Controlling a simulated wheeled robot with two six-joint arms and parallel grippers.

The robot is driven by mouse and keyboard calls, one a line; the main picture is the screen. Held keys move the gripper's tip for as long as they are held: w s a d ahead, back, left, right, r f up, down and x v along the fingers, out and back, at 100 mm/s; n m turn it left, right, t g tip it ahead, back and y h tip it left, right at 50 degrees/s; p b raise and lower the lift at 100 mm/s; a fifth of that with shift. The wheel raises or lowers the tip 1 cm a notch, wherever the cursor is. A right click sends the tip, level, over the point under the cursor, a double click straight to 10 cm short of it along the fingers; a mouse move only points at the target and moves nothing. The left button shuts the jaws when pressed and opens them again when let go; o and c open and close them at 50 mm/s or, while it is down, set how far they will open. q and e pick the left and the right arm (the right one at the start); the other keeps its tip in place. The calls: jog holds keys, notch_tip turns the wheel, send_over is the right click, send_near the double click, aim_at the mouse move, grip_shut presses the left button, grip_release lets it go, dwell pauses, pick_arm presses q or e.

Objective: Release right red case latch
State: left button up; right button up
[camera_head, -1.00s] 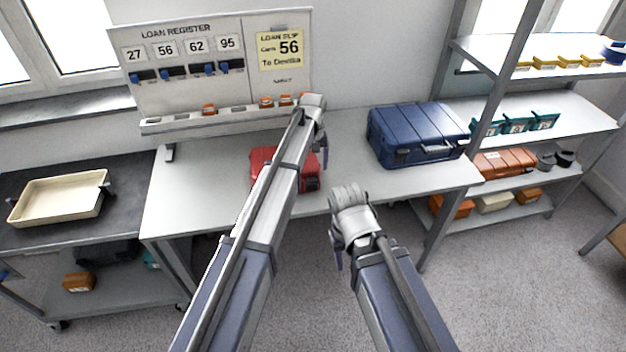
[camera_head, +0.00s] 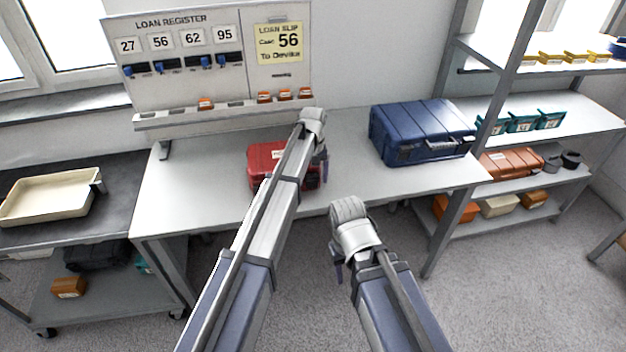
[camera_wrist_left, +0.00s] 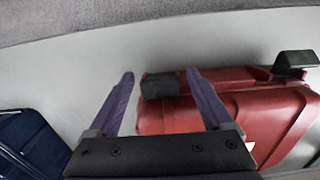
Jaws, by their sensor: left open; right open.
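The red case (camera_head: 263,158) lies on the grey bench, partly hidden behind my left arm in the head view. In the left wrist view the red case (camera_wrist_left: 255,110) shows two black latches on its front side. One latch (camera_wrist_left: 160,84) is between the fingers of my open left gripper (camera_wrist_left: 159,75); the right finger overlaps its edge, and contact cannot be told. The other latch (camera_wrist_left: 295,60) is at the far right of that view. In the head view my left gripper (camera_head: 322,166) is at the case's right end. My right gripper (camera_head: 338,270) is open and empty, in front of the bench.
A blue case (camera_head: 422,130) stands on the bench (camera_head: 195,195) to the right. A loan register board (camera_head: 180,80) stands behind it. A cream tray (camera_head: 48,198) is on the dark cart at left. Shelves (camera_head: 545,120) with bins stand at right. Bench space between the cases is clear.

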pick_arm(q)
grip_shut()
jog(key=shift+s, duration=0.1)
dwell(0.5)
